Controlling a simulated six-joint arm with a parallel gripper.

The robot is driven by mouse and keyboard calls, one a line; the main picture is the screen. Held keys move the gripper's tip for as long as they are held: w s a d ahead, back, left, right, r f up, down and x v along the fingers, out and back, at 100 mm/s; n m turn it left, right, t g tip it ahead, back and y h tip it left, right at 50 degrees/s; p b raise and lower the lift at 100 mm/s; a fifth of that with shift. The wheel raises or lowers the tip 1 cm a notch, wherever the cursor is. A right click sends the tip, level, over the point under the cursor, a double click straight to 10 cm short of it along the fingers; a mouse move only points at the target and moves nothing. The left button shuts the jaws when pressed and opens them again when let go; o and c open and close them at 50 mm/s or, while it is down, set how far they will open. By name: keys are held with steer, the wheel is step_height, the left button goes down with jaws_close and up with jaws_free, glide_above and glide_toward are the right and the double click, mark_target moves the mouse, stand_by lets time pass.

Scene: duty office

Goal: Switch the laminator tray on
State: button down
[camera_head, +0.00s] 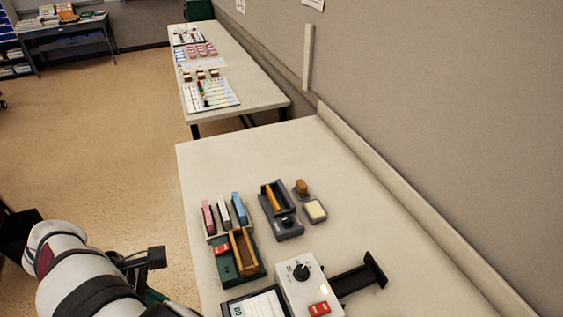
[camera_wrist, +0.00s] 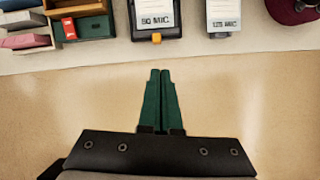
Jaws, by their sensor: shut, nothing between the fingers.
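A white laminator box (camera_head: 293,281) with a black dial (camera_head: 301,270) and a red rocker switch (camera_head: 319,309) stands at the bottom of the head view. A dark tray with a white card (camera_head: 258,308) lies at its left, cut off by the frame. The card tray shows in the wrist view, its card (camera_wrist: 156,15) marked in MIC, with an orange tab (camera_wrist: 156,38). I cannot tell whether the switch is on. My gripper (camera_wrist: 160,72) has its green fingers shut and empty, over the floor just outside the table's edge, apart from everything.
A green box (camera_head: 240,268) with a red part and wooden block is beside pink, white and blue upright items. A dark holder (camera_head: 281,210) and small blocks stand behind. A second MIC card (camera_wrist: 223,12) and a maroon object (camera_wrist: 291,9) are near the table edge.

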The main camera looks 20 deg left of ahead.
steer(key=s+a+n, duration=0.1)
steer(key=s+a+f+n, duration=0.1)
steer(key=s, duration=0.1)
steer(key=shift+a+f+t, duration=0.2)
steer(key=shift+t, duration=0.2)
steer(key=w+d+f, duration=0.1)
steer(key=f, duration=0.2)
steer(key=w+d+f, duration=0.2)
steer(key=f, duration=0.1)
steer(key=w+d+f, duration=0.2)
steer(key=f, duration=0.1)
steer(key=shift+w+d+f, duration=0.1)
steer(key=shift+f, duration=0.05)
steer(key=shift+w+d, duration=0.2)
steer(key=shift+w+d, duration=1.55)
